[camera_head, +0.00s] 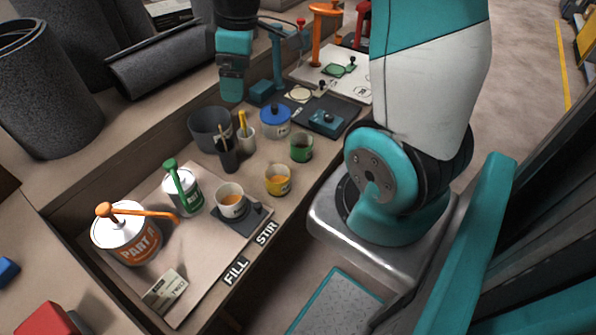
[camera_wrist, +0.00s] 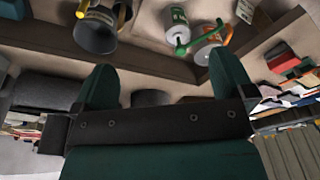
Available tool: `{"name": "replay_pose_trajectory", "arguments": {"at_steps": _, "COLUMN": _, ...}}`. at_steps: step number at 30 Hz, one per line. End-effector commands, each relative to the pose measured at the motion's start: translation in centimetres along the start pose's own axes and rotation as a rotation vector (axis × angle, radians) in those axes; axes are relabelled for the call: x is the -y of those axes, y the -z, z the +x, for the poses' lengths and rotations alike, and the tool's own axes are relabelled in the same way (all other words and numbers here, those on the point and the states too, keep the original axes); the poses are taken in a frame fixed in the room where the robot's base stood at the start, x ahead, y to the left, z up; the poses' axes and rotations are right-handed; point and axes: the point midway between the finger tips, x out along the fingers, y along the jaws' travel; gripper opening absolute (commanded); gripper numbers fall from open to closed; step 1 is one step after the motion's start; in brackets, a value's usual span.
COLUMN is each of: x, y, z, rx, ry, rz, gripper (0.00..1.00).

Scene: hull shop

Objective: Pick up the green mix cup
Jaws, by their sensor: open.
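The green mix cup (camera_head: 301,148) stands upright on the bench near its front edge, just left of my arm's base in the head view. I cannot make it out in the wrist view. My gripper (camera_head: 232,95) points down above the back of the bench, up and left of the cup in the picture and well apart from it. In the wrist view my gripper (camera_wrist: 165,82) shows two spread fingers with nothing between them.
A green-pump can (camera_head: 184,188) and an orange-pump can (camera_head: 125,238) stand left. Dark rolls (camera_head: 165,62) lie behind.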

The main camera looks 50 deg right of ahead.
Motion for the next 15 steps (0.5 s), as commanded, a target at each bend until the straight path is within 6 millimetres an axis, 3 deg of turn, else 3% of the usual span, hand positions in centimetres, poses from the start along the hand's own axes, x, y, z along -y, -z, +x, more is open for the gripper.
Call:
{"name": "replay_pose_trajectory", "arguments": {"at_steps": 1, "x": -3.6, "y": -3.1, "z": 5.0, "rx": 0.031, "ry": -0.014, "rz": -0.001, "gripper": 1.00}}
{"name": "replay_pose_trajectory", "arguments": {"at_steps": 3, "x": -7.4, "y": -6.5, "z": 8.2, "rx": 0.069, "ry": -0.032, "rz": -0.033, "gripper": 1.00}}
{"name": "replay_pose_trajectory", "arguments": {"at_steps": 6, "x": -11.0, "y": -11.1, "z": 11.6, "rx": 0.118, "ry": -0.040, "rz": -0.073, "gripper": 1.00}}
{"name": "replay_pose_trajectory", "arguments": {"at_steps": 10, "x": -13.4, "y": -14.9, "z": 14.0, "rx": 0.157, "ry": -0.039, "rz": -0.110, "gripper": 1.00}}
{"name": "replay_pose_trajectory", "arguments": {"at_steps": 15, "x": -14.1, "y": -16.4, "z": 16.0, "rx": 0.171, "ry": -0.034, "rz": -0.129, "gripper": 1.00}}
